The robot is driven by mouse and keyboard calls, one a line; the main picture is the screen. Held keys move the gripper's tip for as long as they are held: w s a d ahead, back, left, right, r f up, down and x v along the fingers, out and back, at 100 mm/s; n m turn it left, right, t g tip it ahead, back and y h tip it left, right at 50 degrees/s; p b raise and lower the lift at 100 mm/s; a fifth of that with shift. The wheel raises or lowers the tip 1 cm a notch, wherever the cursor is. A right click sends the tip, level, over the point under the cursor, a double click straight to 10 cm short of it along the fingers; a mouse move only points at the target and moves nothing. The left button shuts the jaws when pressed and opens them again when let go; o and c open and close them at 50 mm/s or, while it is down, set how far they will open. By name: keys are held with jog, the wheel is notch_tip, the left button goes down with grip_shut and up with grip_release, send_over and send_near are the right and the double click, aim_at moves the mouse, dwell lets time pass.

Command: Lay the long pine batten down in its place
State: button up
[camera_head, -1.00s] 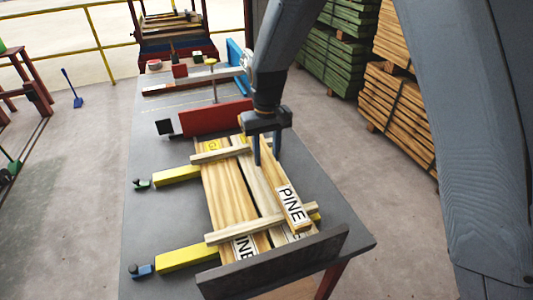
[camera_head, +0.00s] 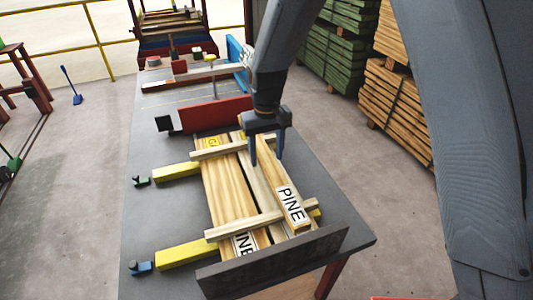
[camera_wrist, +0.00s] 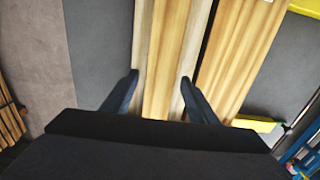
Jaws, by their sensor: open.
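The long pine batten (camera_head: 273,176), with a white PINE label at its near end, lies lengthwise on top of two pale cross strips, at the right side of a stack of boards. My gripper (camera_head: 267,160) is open over its far half, one finger on each side. In the wrist view the batten (camera_wrist: 165,50) runs between the two spread fingertips (camera_wrist: 159,79), with pale wood showing along its edges. The near cross strip (camera_head: 232,230) and the far cross strip (camera_head: 206,154) lie across wider boards (camera_head: 227,190). My gripper hides part of the batten's far end.
Yellow blocks (camera_head: 185,256) sit left of the boards. Stacked timber (camera_head: 397,105) stands right, beyond the table.

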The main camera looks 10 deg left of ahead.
aim_at(266, 157)
jog(key=shift+r, duration=0.1)
notch_tip(266, 157, up, 13)
jog(key=b, duration=0.3)
jog(key=s+d+f+m, duration=0.1)
jog(key=s+d+f, duration=0.2)
jog(key=s+d, duration=0.2)
jog(key=s+d+f+m, duration=0.2)
jog(key=s+d, duration=0.3)
jog(key=d, duration=0.7)
jog(key=s+d+f+m+t, duration=0.1)
jog(key=s+d+f+m, duration=0.1)
jog(key=s+d, duration=0.4)
jog(key=d+f, duration=0.1)
jog(key=d, duration=0.1)
jog(key=shift+d+f, duration=0.3)
jog(key=shift+d, duration=0.05)
jog(key=shift+s+r, duration=0.1)
jog(key=shift+r, duration=0.05)
